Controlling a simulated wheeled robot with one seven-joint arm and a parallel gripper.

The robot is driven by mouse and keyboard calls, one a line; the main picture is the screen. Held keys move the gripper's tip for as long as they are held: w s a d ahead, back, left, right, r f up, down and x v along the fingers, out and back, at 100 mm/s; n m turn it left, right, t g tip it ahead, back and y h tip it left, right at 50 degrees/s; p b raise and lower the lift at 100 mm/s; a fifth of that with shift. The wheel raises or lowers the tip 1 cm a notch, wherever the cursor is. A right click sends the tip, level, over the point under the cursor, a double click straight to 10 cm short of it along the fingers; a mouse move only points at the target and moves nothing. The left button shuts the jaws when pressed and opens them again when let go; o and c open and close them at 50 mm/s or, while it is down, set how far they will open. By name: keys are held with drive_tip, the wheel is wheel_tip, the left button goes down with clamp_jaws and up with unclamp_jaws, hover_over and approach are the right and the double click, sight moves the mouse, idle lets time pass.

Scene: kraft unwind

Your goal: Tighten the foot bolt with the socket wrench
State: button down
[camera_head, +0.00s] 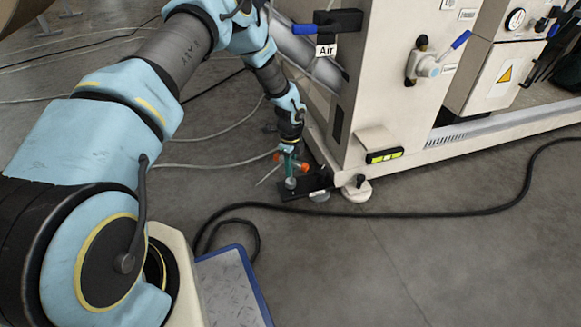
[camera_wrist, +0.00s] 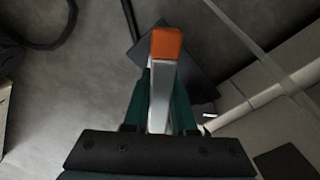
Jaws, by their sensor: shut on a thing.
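The socket wrench, a silver bar with an orange end (camera_wrist: 166,43), stands between the green fingers of my gripper (camera_wrist: 160,100) in the wrist view. My gripper is shut on it. In the head view my gripper (camera_head: 288,168) points down beside the machine's lower corner, low over a black plate (camera_head: 296,192) on the floor. Orange parts of the wrench (camera_head: 304,167) show beside the fingers. The black plate also shows beyond the wrench in the wrist view (camera_wrist: 197,73). The foot bolt cannot be made out, and whether the wrench sits on it cannot be told.
A round white foot (camera_head: 357,191) stands under the machine frame (camera_head: 480,145), right of the plate. A green-yellow level (camera_head: 384,155) is on the frame. A black hose (camera_head: 440,214) crosses the floor. A blue-edged platform (camera_head: 228,285) is at the bottom.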

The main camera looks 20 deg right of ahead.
drive_tip(key=shift+r, duration=0.2)
drive_tip(key=shift+r+p, duration=1.95)
drive_tip(key=shift+r, duration=0.4)
